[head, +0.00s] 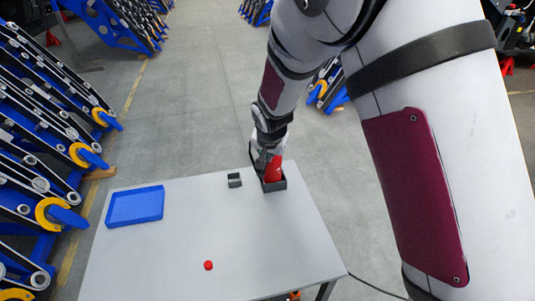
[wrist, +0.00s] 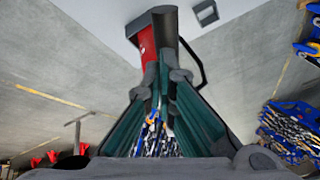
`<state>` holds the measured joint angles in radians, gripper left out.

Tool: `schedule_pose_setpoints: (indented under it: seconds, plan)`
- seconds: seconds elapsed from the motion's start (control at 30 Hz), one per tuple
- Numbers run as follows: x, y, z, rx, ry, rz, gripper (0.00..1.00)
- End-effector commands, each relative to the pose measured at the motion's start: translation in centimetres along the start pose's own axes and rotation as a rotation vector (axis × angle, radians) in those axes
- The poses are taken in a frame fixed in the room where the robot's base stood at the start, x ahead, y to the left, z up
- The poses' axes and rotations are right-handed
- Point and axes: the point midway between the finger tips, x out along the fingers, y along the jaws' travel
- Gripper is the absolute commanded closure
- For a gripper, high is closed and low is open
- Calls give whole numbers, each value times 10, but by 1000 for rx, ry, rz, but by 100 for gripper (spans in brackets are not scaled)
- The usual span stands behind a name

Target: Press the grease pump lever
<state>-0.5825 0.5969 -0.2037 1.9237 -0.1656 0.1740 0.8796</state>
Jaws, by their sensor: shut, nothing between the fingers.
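In the wrist view the red pump body (wrist: 149,48) is beyond my fingertips (wrist: 166,75). A thin dark bar (wrist: 194,57), possibly the lever, runs beside it on the right. My gripper is shut and empty. I cannot tell whether the fingers touch the pump or the bar.
A small dark bracket (head: 234,180) stands left of the holder. A blue tray (head: 135,205) lies at the table's left, and a small red object (head: 208,265) near its front. The table's middle is clear. Blue machine parts (head: 60,140) line the left side.

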Motion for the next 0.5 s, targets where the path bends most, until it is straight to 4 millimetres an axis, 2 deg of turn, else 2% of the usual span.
schedule_pose_setpoints:
  seconds: [0.33, 0.5]
  plan:
    - [-2, 1, 0, 0, -1, 1, 100]
    - [-23, 3, -7, 3, 1, 0, 100]
